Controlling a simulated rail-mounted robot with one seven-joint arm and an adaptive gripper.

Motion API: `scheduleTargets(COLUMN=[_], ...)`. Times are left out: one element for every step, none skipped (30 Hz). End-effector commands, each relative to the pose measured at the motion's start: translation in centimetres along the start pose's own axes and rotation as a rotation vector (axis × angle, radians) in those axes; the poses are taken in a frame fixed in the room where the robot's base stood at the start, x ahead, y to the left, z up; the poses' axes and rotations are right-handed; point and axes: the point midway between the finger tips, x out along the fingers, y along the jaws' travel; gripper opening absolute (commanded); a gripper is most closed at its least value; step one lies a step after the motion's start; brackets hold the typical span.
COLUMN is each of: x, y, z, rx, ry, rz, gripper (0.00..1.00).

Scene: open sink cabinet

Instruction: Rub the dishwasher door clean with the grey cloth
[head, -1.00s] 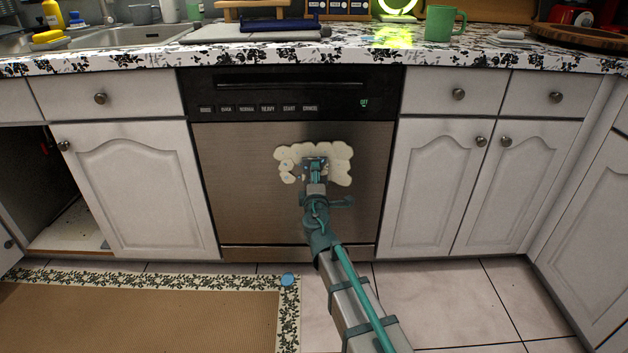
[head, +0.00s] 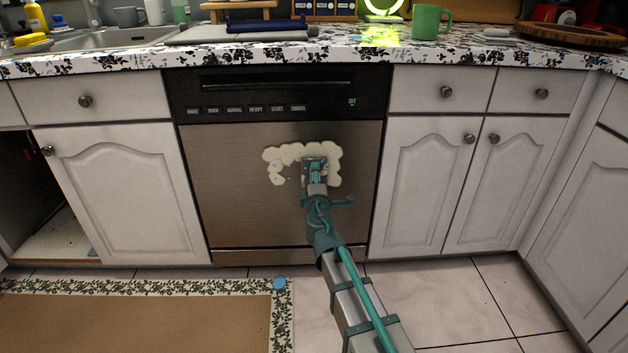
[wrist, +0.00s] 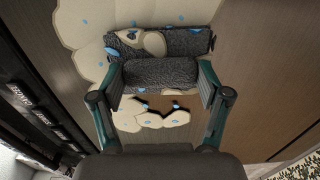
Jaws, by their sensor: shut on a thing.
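The dishwasher door (head: 225,205) is a shut, brushed-metal panel under a black control strip. A cream-coloured patch of dirt (head: 275,153) with small blue specks spreads over its middle; it also shows in the wrist view (wrist: 80,30). My gripper (head: 314,166) is at the patch, right of its centre. In the wrist view my gripper (wrist: 158,84) is shut on the grey cloth (wrist: 160,73), a dark, fuzzy, folded bundle lying across the patch. A cream smear and blue specks show on the cloth. Bare metal shows just left of my gripper. Exact contact with the door is hidden.
The patterned countertop (head: 340,56) overhangs the door, with a green mug (head: 430,22) on it. White cabinets (head: 425,180) flank the dishwasher; the far-left one stands open. A rug (head: 140,320) lies on the floor at left.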

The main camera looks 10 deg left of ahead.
Motion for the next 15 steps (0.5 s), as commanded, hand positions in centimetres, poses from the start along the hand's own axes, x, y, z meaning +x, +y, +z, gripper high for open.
scheduleTargets(x=[0.0,-0.02,-0.05,-0.06,-0.06,-0.05,-0.03,-0.02,0.01,0.03,0.06,0.07,0.06,0.06,0.05], y=[-0.05,-0.05,-0.04,-0.03,-0.02,-0.01,-0.02,-0.03,-0.04,-0.06,-0.06,-0.03,-0.02,-0.03,-0.05], z=[0.04,0.03,0.03,0.06,0.1,0.2,0.31,0.45,0.67,0.84,1.02,1.02,0.97,0.97,0.96], rx=[0.001,0.001,0.0,0.0,-0.001,-0.001,-0.001,-0.001,0.0,0.0,0.0,0.001,0.0,0.0,0.0], ry=[-0.001,-0.001,-0.001,-0.001,-0.001,-0.001,-0.002,-0.002,-0.002,-0.002,-0.001,0.0,0.0,0.0,0.0], rz=[0.001,0.001,0.001,0.001,0.001,0.001,0.0,0.0,0.0,0.0,0.0,0.0,0.0,0.0,0.0], gripper=[0.48,0.48,0.48,0.48,0.48,0.48,0.48,0.48,0.48,0.48,0.48,0.48,0.48,0.48,0.48])
